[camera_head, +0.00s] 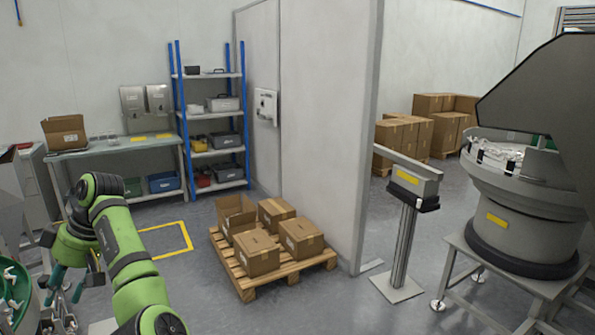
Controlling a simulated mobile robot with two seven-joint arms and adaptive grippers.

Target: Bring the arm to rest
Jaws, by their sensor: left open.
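My green left arm with black joints comes up from the bottom edge and bends over at the left. My left gripper (66,283) hangs at the lower left, pointing down, with its fingers apart. I see nothing held between them. It is beside a green bowl (14,293) with small white parts, cut off by the left edge. My right gripper is out of view.
A pallet (245,285) with several cardboard boxes stands on the floor mid-picture. A workbench (120,146) and a blue-post shelf (212,115) are at the back. A bowl feeder (525,225) stands right, near a sensor post (405,245). Floor is clear around the yellow marking.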

